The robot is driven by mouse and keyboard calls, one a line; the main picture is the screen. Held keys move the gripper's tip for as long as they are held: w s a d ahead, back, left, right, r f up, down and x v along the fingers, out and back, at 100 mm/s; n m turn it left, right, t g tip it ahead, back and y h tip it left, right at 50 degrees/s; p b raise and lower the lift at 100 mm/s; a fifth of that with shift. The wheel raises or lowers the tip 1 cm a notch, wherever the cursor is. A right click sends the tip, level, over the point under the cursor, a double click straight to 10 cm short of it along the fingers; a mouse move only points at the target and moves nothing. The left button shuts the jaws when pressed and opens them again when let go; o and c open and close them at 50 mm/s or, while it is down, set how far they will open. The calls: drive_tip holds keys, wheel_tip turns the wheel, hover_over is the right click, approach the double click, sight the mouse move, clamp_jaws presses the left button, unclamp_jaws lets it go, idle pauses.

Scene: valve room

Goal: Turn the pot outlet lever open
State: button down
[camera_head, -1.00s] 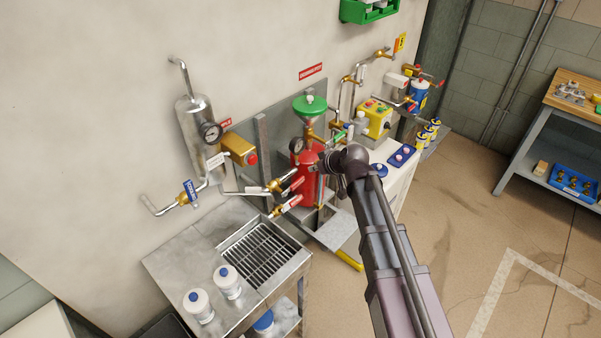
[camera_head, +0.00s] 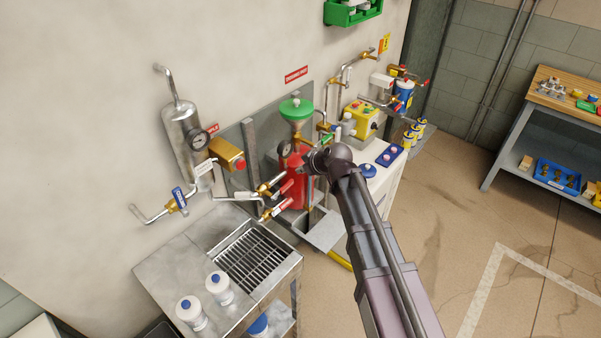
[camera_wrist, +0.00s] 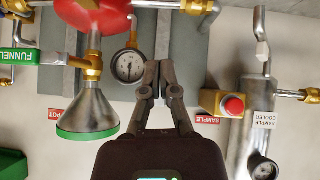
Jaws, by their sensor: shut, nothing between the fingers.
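The red pot (camera_head: 296,193) stands upright against the grey wall panel, with a green funnel (camera_head: 296,108) above it. Two brass valves with red lever handles, an upper one (camera_head: 287,186) and a lower one (camera_head: 281,207), sit at its left side; I cannot read which is the outlet. My gripper (camera_wrist: 158,70) is shut and empty. In the wrist view, which is upside down, its fingertips are beside the pressure gauge (camera_wrist: 128,66), apart from the red pot (camera_wrist: 95,15) at the upper left. No red lever shows clearly there. In the head view my arm hides part of the pot.
A steel sink with a grate (camera_head: 251,262) stands at the front left, with white bottles (camera_head: 190,309) on its top. The sample cooler (camera_head: 183,138) hangs left of the pot. A yellow control box (camera_head: 362,118) stands right. The floor at right is clear.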

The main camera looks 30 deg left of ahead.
drive_tip(key=b, duration=0.6)
hover_over(289, 181)
drive_tip(key=s+d, duration=0.2)
wheel_tip(289, 181, down, 7)
drive_tip(key=shift+w+a+f+b, duration=0.1)
drive_tip(key=shift+a+f+b, duration=0.05)
drive_tip(key=shift+f+b, duration=0.8)
drive_tip(key=shift+a+f+b, duration=0.1)
drive_tip(key=shift+f+b, duration=0.6)
drive_tip(key=shift+b, duration=0.35)
